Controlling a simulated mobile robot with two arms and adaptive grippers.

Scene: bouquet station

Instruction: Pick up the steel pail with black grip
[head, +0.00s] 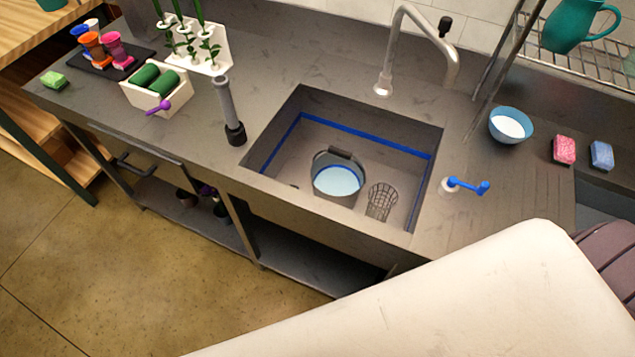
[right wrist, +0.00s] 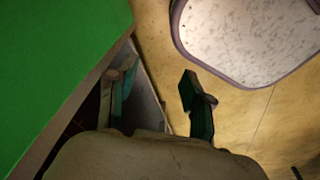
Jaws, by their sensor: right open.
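The steel pail (head: 338,183) stands upright in the sink (head: 398,150), near its front wall, and its inside shows light blue, like water. Its black grip (head: 345,154) lies at the pail's back rim. My right gripper (right wrist: 151,88) shows only in the right wrist view, with its two dark fingers apart and nothing between them. The pail is not in that view, and no gripper shows in the head view. My left gripper is in neither view.
A wire basket (head: 382,201) stands right of the pail in the sink. A tall faucet (head: 385,70) rises behind. A blue-handled valve (head: 466,186) is right of the sink, a grey cylinder (head: 229,112) left. A blue bowl (head: 510,125) and two sponges sit at right.

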